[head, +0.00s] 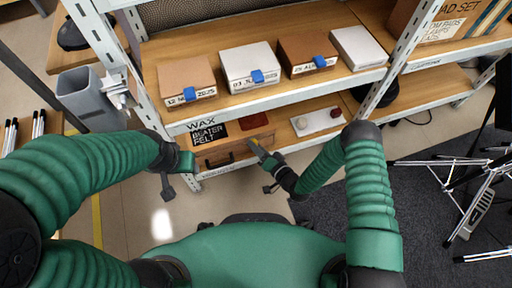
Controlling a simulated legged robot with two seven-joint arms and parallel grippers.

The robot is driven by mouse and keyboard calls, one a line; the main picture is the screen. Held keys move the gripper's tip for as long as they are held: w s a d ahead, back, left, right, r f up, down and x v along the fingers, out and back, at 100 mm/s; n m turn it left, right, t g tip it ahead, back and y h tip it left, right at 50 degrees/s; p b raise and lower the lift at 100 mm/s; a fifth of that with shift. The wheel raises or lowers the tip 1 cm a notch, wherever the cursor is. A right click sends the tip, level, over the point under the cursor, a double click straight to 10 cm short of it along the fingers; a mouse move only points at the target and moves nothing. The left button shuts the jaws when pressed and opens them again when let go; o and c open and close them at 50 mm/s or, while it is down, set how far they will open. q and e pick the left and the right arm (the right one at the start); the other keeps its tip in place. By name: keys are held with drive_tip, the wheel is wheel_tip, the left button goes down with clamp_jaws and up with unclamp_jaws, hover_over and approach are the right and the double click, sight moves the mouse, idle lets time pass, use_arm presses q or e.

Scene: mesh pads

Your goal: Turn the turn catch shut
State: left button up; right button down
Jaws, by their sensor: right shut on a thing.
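A wooden front (222,154) with a dark bar handle sits at the left of the lower shelf, below the WAX and BEATER FELT labels. My right gripper (257,149) is at the right end of this front, shut on a small yellowish piece that appears to be the turn catch. The fingers hide most of the catch, so its exact angle cannot be told.
A white panel (318,121) with a red knob lies right of the wooden front. Several labelled boxes (250,66) stand on the shelf above. White shelf posts (398,62) flank the bay. A grey bin (88,97) is at left, and metal stands (480,185) at right.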

drive_tip(key=shift+s+f+m+y+b, duration=0.2)
drive_tip(key=shift+m+y+b, duration=0.15)
drive_tip(key=shift+m+y, duration=0.25)
drive_tip(key=shift+a, duration=0.1)
drive_tip(key=c, duration=1.1)
unclamp_jaws()
drive_tip(key=shift+w, duration=0.1)
drive_tip(key=shift+o, duration=0.2)
drive_tip(key=shift+r, duration=0.1)
drive_tip(key=p+v, duration=0.7)
drive_tip(key=v, duration=1)
